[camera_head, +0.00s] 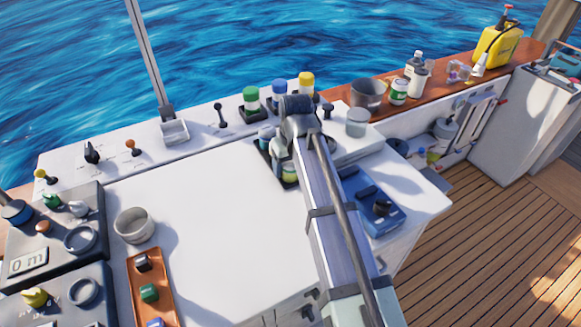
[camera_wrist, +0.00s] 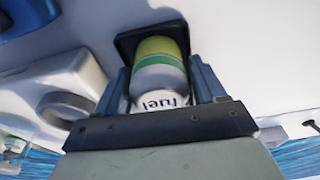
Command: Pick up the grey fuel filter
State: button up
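The fuel filter (camera_wrist: 158,78) is a light grey can with a green band, a yellow-green end and the word "fuel". It stands in a dark square holder (camera_wrist: 127,46). My gripper (camera_wrist: 160,82) has one finger on each side of it, with what look like narrow gaps; contact is not clear. In the head view my gripper (camera_head: 284,160) is low at the right part of the white top, and my arm hides much of it. A yellow-green part of the filter (camera_head: 289,173) shows beside the arm there.
Green-capped (camera_head: 251,99) and yellow-capped (camera_head: 306,86) canisters stand close behind my gripper. A blue box (camera_head: 372,207) and a clear grey cup (camera_head: 357,122) are to the right.

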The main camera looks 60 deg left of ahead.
jog(key=c, duration=0.9)
